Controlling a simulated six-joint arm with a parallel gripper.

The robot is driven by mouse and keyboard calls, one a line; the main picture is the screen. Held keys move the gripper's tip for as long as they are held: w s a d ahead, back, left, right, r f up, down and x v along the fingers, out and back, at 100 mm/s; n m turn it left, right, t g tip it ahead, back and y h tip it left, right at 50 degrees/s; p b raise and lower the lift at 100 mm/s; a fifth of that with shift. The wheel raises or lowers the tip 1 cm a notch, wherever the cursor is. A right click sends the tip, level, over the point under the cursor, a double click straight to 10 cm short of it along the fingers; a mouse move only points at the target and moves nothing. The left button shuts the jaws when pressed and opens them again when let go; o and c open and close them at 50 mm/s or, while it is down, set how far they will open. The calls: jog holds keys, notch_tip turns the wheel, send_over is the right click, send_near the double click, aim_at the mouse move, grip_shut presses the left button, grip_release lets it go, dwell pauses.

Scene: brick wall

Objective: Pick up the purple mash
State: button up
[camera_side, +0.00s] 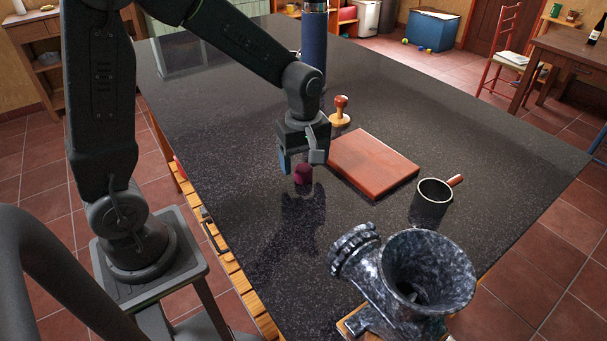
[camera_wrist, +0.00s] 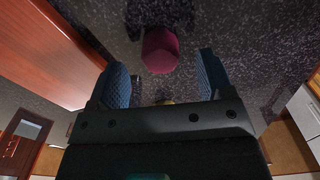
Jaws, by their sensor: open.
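A small dark purple-red object (camera_side: 303,174), which fits the purple mash, is on the dark speckled counter below my gripper. In the wrist view the same purple object (camera_wrist: 160,50) shows between and just beyond the two blue fingers. My gripper (camera_side: 302,164) points down over it in the side view, with its fingers apart. In the wrist view my gripper (camera_wrist: 160,78) is open, with a finger on each side and free space between each finger and the object. The object's lower part is hard to make out in the side view.
A reddish wooden board (camera_side: 374,163) lies just right of my gripper. A wooden-handled stamp (camera_side: 340,112) stands behind it. A dark pot (camera_side: 432,199) and a large speckled grinder (camera_side: 415,280) are at the front right. The counter's left side is clear.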

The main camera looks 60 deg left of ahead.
aim_at(303, 174)
jog(key=shift+f, duration=1.35)
jog(key=shift+c, duration=0.4)
jog(key=c, duration=0.7)
